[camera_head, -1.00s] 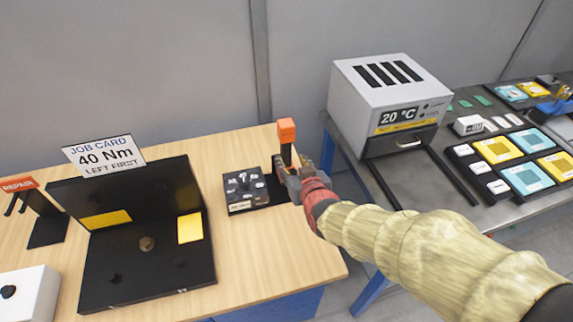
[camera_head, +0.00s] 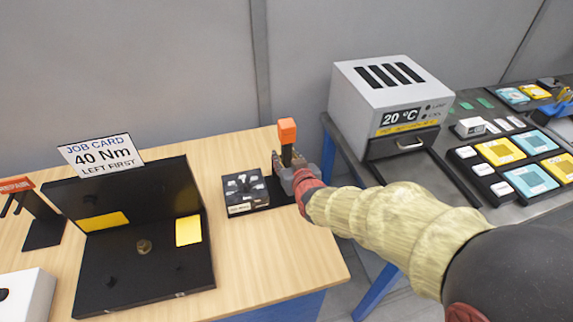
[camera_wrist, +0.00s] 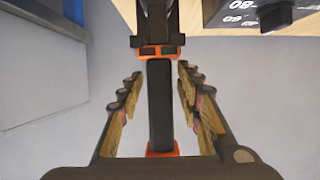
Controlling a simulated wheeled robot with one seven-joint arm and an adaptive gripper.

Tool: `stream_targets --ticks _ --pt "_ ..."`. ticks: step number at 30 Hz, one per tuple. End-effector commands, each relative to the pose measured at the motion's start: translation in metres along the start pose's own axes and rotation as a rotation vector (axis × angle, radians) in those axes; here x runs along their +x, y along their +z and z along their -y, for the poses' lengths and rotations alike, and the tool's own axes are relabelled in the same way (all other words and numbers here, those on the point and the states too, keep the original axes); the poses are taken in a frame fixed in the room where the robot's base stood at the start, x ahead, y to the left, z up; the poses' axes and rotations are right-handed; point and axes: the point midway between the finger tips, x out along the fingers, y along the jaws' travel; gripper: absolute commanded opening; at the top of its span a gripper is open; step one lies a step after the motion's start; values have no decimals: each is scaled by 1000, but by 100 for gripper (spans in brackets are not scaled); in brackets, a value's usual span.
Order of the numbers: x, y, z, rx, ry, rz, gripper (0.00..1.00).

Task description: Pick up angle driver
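The angle driver stands upright at the right edge of the wooden bench. Its orange end (camera_head: 287,131) rises above my gripper (camera_head: 286,170), which hides its lower part in the head view. In the wrist view, the driver's black handle (camera_wrist: 160,105) with orange bands lies between the two fingers of my gripper (camera_wrist: 160,76). The fingers are open around the handle, with a visible gap on each side.
A black socket tray (camera_head: 246,192) sits just left of the driver. A black fixture (camera_head: 140,285) with a job card (camera_head: 103,156) stands further left. A grey oven-like box (camera_head: 390,92) stands on the dark table to the right.

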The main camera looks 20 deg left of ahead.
Motion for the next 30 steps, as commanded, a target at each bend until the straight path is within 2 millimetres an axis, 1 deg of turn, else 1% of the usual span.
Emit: stream_targets --ticks 2,17,30 --pt "0 0 0 0 0 0 29" --pt "0 1 0 0 0 1 0" --pt "0 1 0 -1 -1 2 0"
